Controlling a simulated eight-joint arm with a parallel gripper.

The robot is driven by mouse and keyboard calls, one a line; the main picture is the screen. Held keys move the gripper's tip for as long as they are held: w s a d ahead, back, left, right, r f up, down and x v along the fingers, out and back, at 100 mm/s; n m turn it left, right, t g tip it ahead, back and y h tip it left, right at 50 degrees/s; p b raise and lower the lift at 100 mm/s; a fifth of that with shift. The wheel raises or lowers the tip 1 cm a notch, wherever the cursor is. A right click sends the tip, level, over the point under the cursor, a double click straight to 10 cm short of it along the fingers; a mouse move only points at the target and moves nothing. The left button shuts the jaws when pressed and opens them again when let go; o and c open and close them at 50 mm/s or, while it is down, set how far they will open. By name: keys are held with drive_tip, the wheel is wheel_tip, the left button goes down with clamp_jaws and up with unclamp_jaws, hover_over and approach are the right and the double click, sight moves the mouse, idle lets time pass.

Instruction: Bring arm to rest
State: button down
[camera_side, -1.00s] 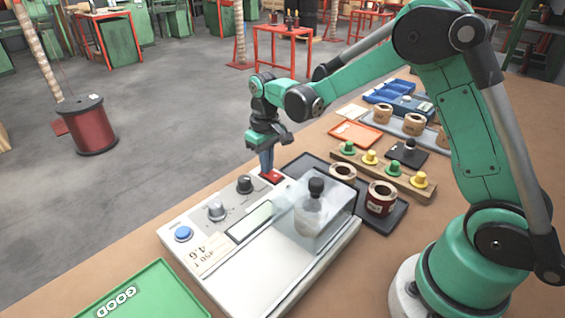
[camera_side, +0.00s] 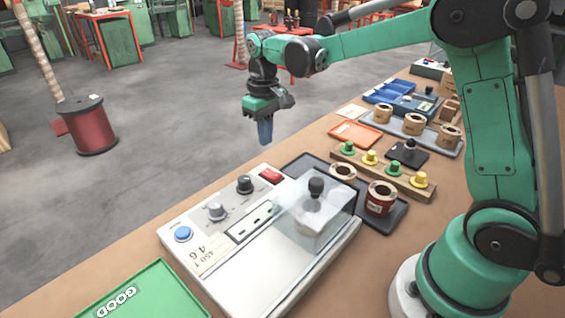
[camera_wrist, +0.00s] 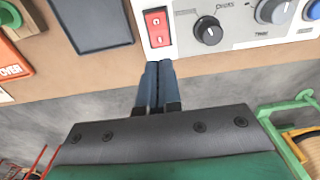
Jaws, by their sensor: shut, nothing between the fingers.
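My gripper (camera_side: 265,132) hangs in the air beyond the far edge of the bench, above and behind the white tester box. Its blue-grey fingers are shut with nothing between them and point down. In the wrist view the fingertips (camera_wrist: 156,68) are together, just below the red rocker switch in the picture. The tester (camera_side: 225,262) has a red rocker switch (camera_side: 271,175), also in the wrist view (camera_wrist: 157,27), two knobs, a blue button (camera_side: 183,233) and a clear cover (camera_side: 322,212) with a black knob. Its display (camera_side: 250,221) looks dark with light marks.
A dark tray (camera_side: 398,216) holds two coils. A wooden rack (camera_side: 397,183) holds green and yellow pegs. An orange tray (camera_side: 356,133), a grey tray (camera_side: 380,122) with coils and blue bins (camera_side: 392,93) lie farther back. A green GOOD tray (camera_side: 150,285) is at the front left.

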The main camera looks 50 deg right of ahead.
drive_tip(key=shift+r, duration=0.1)
drive_tip(key=s+a+r+t, duration=0.1)
drive_tip(key=s+t, duration=0.1)
drive_tip(key=s, duration=0.2)
drive_tip(key=s+a+r+t, duration=0.1)
drive_tip(key=s+t, duration=0.1)
drive_tip(key=s, duration=0.1)
drive_tip(key=s+a+r+t, duration=0.1)
drive_tip(key=s+t, duration=0.1)
drive_tip(key=s, duration=0.2)
drive_tip(key=shift+s+r, duration=0.25)
drive_tip(key=shift+s, duration=0.05)
drive_tip(key=shift+s+a+f+t, duration=0.15)
drive_tip(key=shift+s+f+t, duration=0.2)
drive_tip(key=shift+s+t, duration=0.2)
drive_tip(key=c, duration=1.5)
unclamp_jaws()
